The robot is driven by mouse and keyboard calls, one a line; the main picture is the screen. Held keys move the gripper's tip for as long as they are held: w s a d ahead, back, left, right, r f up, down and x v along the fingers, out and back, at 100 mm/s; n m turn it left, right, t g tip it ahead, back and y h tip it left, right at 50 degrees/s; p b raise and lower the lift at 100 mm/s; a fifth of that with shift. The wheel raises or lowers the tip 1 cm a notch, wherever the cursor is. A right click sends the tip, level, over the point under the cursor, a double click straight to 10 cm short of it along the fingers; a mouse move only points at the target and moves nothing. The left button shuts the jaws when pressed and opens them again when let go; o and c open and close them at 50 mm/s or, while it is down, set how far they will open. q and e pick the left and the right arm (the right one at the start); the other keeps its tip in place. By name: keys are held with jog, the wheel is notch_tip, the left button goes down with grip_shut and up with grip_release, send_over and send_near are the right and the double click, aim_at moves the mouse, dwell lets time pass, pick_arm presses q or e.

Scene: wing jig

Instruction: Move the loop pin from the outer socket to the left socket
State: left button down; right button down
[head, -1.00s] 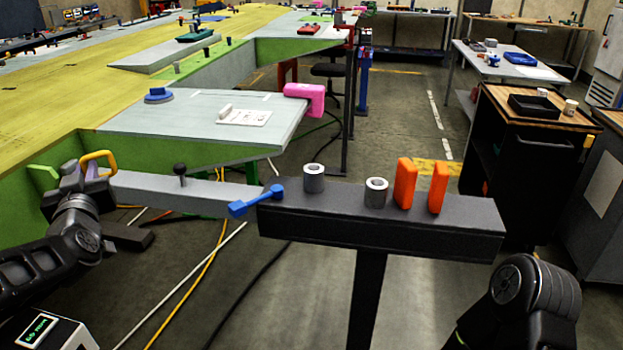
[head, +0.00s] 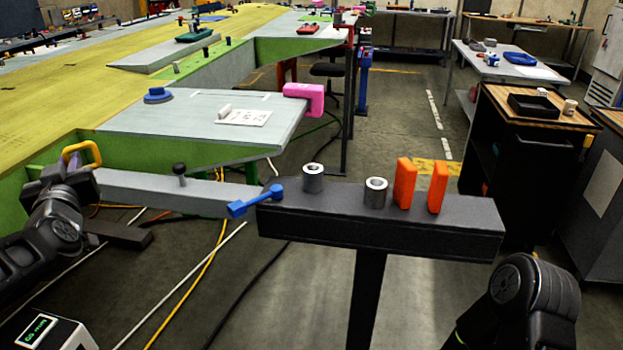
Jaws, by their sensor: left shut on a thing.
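The loop pin (head: 88,147) has a yellow loop handle, with a purple part below it. My left gripper (head: 72,172) is shut on it, at the far left by the green edge of the wing. The pin's lower end is hidden by the gripper. Two grey hollow cylinders, which look like sockets, stand on the black beam: a left one (head: 313,183) and a right one (head: 376,197). Both look empty, and my left gripper is well left of them. I cannot tell which socket is the outer one. My right gripper is not in view; only part of that arm shows at lower right.
A grey bar (head: 140,190) with a black knob (head: 180,169) runs between gripper and beam. A pink clamp (head: 305,94) sits on the wing edge.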

pick_arm(q)
jog(key=w+d+f+m+h, duration=0.1)
jog(key=w+d+f, duration=0.1)
jog(key=d+f, duration=0.25)
jog(key=w+d+f+t+h, duration=0.1)
jog(key=w+d+f, duration=0.15)
jog(key=f, duration=0.35)
jog(key=w+d+f+m+h, duration=0.1)
jog(key=d+f, duration=0.3)
jog(key=f, duration=0.1)
jog(key=s+d+f+m+h, duration=0.2)
jog(key=d+f+m+h, duration=0.1)
jog(key=d+f, duration=0.8)
jog(key=d+h, duration=0.1)
jog(key=d, duration=0.2)
jog(key=shift+d+f+t+h, duration=0.25)
jog(key=shift+f+t+h, duration=0.15)
jog(key=shift+s, duration=0.1)
